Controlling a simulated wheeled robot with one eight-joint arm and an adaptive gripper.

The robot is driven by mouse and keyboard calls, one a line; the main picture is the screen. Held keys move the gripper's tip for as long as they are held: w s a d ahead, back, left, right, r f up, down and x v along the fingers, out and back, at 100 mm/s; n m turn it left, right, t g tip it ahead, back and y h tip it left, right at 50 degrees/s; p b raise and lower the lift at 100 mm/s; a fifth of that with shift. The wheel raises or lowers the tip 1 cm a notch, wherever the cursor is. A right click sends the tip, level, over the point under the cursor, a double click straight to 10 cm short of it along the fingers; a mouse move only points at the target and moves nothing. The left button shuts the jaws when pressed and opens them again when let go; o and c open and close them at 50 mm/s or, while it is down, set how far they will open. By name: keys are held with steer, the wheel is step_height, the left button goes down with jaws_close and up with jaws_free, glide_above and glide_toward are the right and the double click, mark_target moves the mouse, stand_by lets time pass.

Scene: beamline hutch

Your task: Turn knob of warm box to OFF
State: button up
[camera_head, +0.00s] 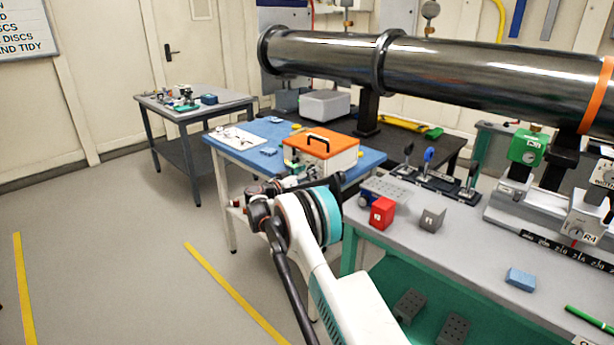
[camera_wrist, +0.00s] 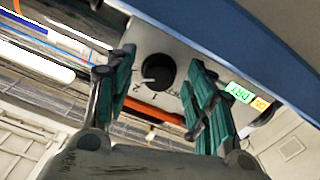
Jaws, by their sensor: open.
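The warm box (camera_head: 338,163) is a white box with an orange lid and black handle, on the blue-topped table. In the wrist view, a round black knob (camera_wrist: 158,73) with a white pointer is on a pale panel (camera_wrist: 146,38). The pointer is near the markings 2 and 1; I cannot read an OFF mark. My gripper (camera_wrist: 163,62) is open, with a teal finger on each side of the knob. I cannot tell whether either finger touches it. In the head view, my wrist hides most of the gripper in front of the box.
A green label (camera_wrist: 239,92) is beside the right finger. The blue tabletop (camera_head: 238,145) holds small parts. The grey bench (camera_head: 465,255) at right carries a red block (camera_head: 382,213) and optics. A large dark pipe (camera_head: 480,75) runs behind. Floor at left is clear.

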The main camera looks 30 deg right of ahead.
steer(key=c, duration=1.1)
steer(key=shift+o, duration=0.2)
steer(key=shift+n, duration=0.4)
steer(key=n, duration=0.3)
steer(key=shift+n, duration=0.4)
steer(key=n, duration=0.5)
steer(key=shift+r, duration=0.1)
steer(key=n, duration=0.7)
steer(key=shift+r+n+p, duration=0.1)
steer(key=shift+n+p, duration=0.2)
steer(key=shift+p, duration=0.05)
steer(key=n, duration=0.6)
steer(key=shift+n, duration=0.3)
